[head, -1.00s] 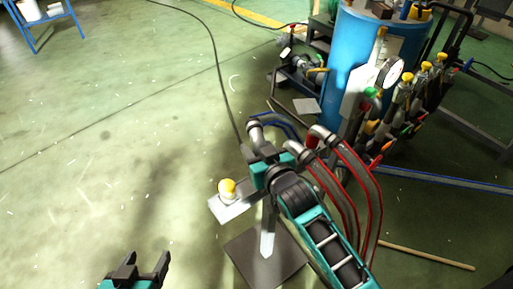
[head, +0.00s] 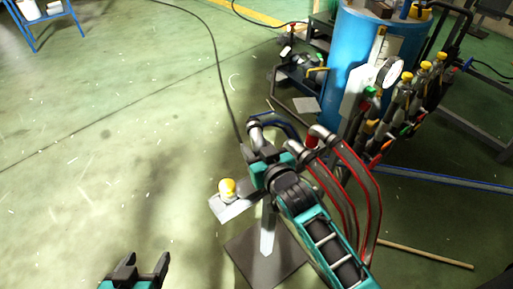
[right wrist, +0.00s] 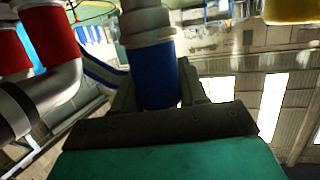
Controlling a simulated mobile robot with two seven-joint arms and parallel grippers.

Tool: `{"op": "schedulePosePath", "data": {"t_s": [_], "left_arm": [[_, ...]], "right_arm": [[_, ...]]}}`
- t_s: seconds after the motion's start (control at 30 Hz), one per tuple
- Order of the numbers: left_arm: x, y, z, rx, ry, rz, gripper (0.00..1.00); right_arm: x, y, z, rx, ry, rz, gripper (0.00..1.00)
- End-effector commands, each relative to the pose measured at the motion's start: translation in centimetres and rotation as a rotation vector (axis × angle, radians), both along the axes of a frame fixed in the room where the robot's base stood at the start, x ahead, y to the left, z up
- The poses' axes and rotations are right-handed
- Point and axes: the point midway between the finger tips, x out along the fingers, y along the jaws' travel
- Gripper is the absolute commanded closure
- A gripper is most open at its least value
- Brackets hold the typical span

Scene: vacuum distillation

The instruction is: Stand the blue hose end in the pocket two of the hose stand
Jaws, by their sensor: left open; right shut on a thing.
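My right gripper (head: 258,158) is shut on the blue hose end, over the hose stand. In the right wrist view the blue sleeve (right wrist: 158,78) with its grey metal fitting (right wrist: 147,22) stands between the fingers. In the head view its grey elbow (head: 256,128) and blue hose (head: 287,123) show behind the gripper. The hose stand shows its pale post (head: 267,235) and dark floor plate (head: 250,257). My arm and gripper hide its pockets, so I cannot tell whether the hose end sits in one. My left gripper (head: 140,268) is open and empty at the bottom left.
Red hoses (head: 357,180) with grey elbows hang close right of my right gripper. A yellow knob (head: 227,187) sits on a small plate (head: 232,208) to its left. A blue tank (head: 357,62) with valves and a gauge stands behind.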

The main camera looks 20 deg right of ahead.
Motion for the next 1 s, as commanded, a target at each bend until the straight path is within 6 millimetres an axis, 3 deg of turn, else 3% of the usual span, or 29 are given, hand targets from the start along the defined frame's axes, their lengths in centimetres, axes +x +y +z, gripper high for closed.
{"op": "schedulePosePath", "data": {"t_s": [1.0], "left_arm": [[0.5,-0.2,1.4,-0.004,-0.01,0.001,0.3]], "right_arm": [[0.1,0.0,0.3,0.001,-0.004,0.0,1.0]]}}
